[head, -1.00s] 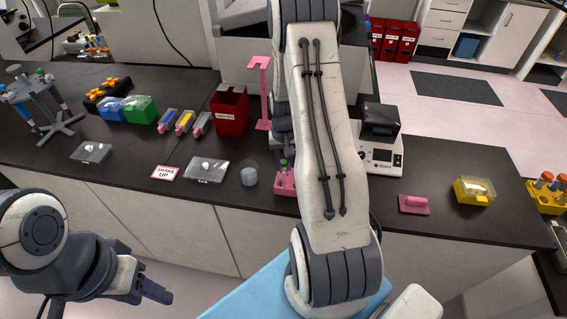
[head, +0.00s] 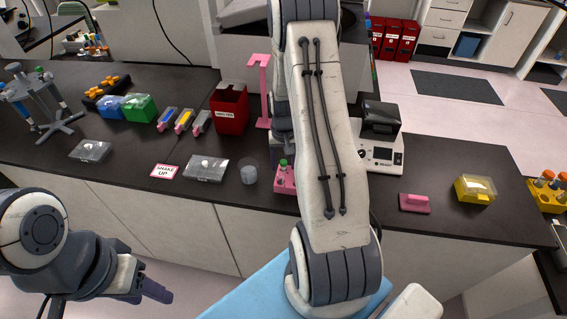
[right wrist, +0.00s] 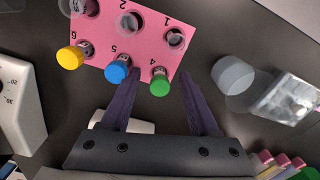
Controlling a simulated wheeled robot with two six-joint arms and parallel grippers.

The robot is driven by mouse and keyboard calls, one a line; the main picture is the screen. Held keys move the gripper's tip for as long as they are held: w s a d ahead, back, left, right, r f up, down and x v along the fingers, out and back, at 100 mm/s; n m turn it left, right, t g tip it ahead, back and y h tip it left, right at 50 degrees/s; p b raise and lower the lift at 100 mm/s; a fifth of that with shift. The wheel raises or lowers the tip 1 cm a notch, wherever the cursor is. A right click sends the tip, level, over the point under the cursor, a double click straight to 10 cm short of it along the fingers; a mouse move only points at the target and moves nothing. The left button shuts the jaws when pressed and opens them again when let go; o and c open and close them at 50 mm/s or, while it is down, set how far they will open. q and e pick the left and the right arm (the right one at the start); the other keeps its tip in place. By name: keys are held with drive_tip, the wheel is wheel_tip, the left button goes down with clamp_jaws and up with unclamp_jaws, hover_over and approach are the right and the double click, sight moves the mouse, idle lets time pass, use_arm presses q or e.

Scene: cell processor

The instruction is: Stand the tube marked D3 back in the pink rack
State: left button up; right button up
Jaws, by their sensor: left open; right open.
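The pink rack (right wrist: 126,44) has numbered places in the right wrist view. Capped tubes stand along one side: a yellow-capped tube (right wrist: 71,56), a blue-capped tube (right wrist: 117,70) and a green-capped tube (right wrist: 159,80). Round openings with clear rims show by 1 and 2. No D3 marking is readable. My right gripper (right wrist: 156,84) is open, with its fingers either side of the green cap in that view; contact cannot be told. In the head view my right arm hides most of the rack (head: 284,182). My left gripper (head: 150,290) is open and empty in front of the bench.
A clear beaker (head: 249,174) stands left of the rack, with a lidded clear box (head: 206,168) beyond it. A white device (head: 382,155) stands to the right. A white object (right wrist: 135,127) is partly hidden behind my right gripper. A pink block (head: 415,203) lies further right.

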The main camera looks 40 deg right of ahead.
wheel_tip(320, 180, up, 10)
drive_tip(key=b, duration=0.2)
drive_tip(key=shift+r, duration=0.15)
idle(0.9)
